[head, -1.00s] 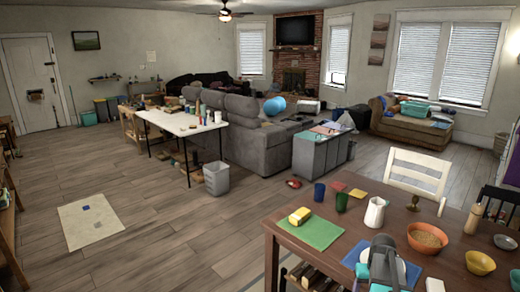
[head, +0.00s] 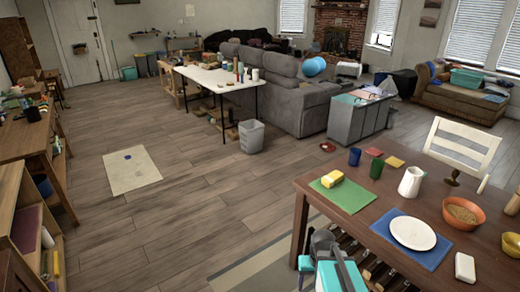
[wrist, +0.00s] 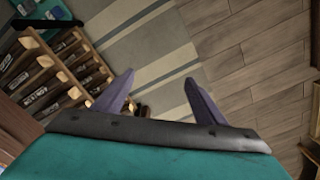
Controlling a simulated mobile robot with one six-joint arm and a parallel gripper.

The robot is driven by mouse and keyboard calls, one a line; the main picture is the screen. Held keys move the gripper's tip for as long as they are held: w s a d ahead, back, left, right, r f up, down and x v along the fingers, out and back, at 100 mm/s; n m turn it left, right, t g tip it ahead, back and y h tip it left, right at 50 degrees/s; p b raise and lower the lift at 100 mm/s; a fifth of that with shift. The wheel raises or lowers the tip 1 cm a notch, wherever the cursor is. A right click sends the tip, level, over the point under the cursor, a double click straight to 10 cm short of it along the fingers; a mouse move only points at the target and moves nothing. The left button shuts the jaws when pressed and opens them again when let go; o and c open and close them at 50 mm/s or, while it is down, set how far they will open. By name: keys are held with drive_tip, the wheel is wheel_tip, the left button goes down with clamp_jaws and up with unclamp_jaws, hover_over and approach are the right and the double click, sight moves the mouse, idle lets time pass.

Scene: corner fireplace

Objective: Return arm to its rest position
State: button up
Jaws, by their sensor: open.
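My gripper (wrist: 158,84) shows in the wrist view with its two purple-grey fingers spread apart and nothing between them. Below the fingers lie a striped rug (wrist: 150,45) and wooden floor. In the head view my teal and dark grey arm is folded low at the bottom centre, beside the front left edge of the dining table (head: 300,190). I cannot make out the fingers in the head view.
A bottle rack (wrist: 60,75) stands close at left. Floor left of the table is open.

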drive_tip(key=s+a+f+g+b, duration=0.1)
drive_tip(key=s+f+g, duration=0.2)
drive_tip(key=s+f, duration=0.7)
drive_tip(key=s+a+f+g+b, duration=0.1)
drive_tip(key=s+f+g, duration=0.1)
drive_tip(key=s+f, duration=0.9)
drive_tip(key=s, duration=0.6)
drive_tip(key=shift+a+g, duration=0.2)
drive_tip(key=shift+g, duration=0.2)
